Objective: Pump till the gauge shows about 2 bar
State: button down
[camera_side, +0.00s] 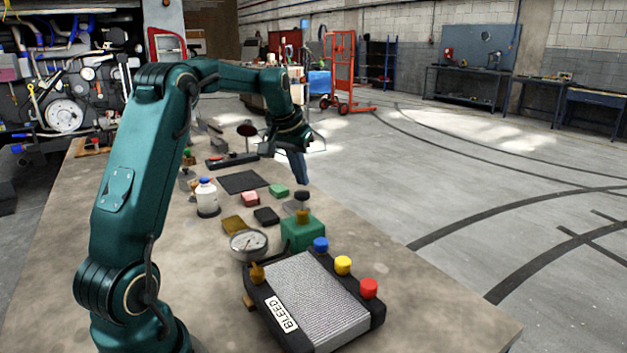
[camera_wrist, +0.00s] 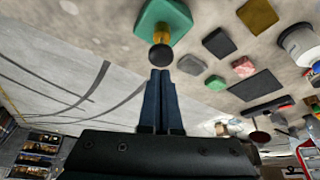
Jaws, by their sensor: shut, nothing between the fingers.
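A green pump block (camera_side: 303,233) stands on the bench, with a brass stem and a dark round knob (camera_side: 302,195) on top. The wrist view shows the green block (camera_wrist: 152,14) and the knob (camera_wrist: 161,55) too. A round white-faced gauge (camera_side: 248,243) sits left of the block; its needle shows, but the reading is too small to tell. My gripper (camera_side: 303,180) is shut and empty, pointing down just above the knob in the side view. In the wrist view its fingertips (camera_wrist: 160,74) are close to the knob; I cannot tell whether they touch.
A ridged metal unit (camera_side: 315,296) with a BLEED label (camera_side: 281,314) stands in front, with blue (camera_side: 321,244), yellow (camera_side: 343,265) and red (camera_side: 369,288) caps. Behind are small blocks, a white bottle (camera_side: 207,198) and a dark mat (camera_side: 242,181). The bench's front right is bare.

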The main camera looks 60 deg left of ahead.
aim_at(302, 192)
jog(key=shift+f, duration=0.15)
jog(key=shift+f, duration=1.85)
jog(key=shift+r, duration=2)
